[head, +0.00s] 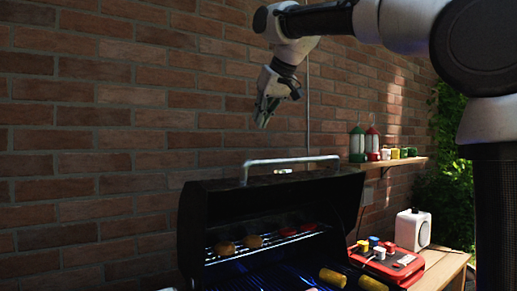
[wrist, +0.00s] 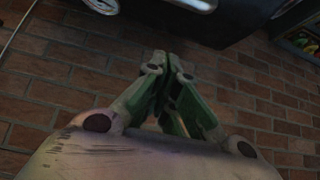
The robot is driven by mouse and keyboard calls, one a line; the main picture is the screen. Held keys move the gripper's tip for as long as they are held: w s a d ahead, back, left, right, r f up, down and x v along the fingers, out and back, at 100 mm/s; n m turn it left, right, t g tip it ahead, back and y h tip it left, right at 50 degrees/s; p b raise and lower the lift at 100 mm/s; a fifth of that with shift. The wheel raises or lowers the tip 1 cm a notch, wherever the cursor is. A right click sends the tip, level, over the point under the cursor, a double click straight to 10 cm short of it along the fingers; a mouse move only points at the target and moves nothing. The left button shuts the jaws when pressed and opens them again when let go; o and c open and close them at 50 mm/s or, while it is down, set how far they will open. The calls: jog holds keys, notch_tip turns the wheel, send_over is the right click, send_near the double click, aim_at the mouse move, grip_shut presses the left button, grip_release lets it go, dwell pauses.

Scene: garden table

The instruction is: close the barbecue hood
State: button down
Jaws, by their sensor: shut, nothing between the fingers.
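The barbecue hood (head: 272,205) is black and stands raised, open toward me. Its silver bar handle (head: 290,160) runs along the hood's top edge. My gripper (head: 262,122) is shut and empty. It points down above the hood, apart from the handle, in front of the brick wall. In the wrist view the closed green fingers (wrist: 166,62) point toward the dark hood (wrist: 230,15) at the top. A round gauge (wrist: 195,3) is partly cut off there. Blue flames and the grill grate (head: 262,277) show below the hood.
Food lies on the upper rack (head: 265,240), and yellow corn (head: 333,278) lies on the grate. The brick wall is close behind.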

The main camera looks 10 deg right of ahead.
jog(key=x, duration=0.9)
jog(key=shift+f, duration=0.4)
jog(key=shift+s+d+f, duration=0.1)
jog(key=shift+s+f, duration=0.05)
jog(key=shift+f, duration=0.2)
jog(key=shift+s+d+f, duration=0.15)
jog(key=shift+s+d, duration=0.1)
jog(key=shift+s, duration=0.3)
jog(key=shift+s+d+f, duration=0.15)
jog(key=shift+s+d, duration=0.05)
jog(key=shift+s, duration=0.35)
jog(key=shift+s+d+f, duration=0.15)
jog(key=shift+s+f, duration=0.05)
jog(key=shift+s, duration=0.15)
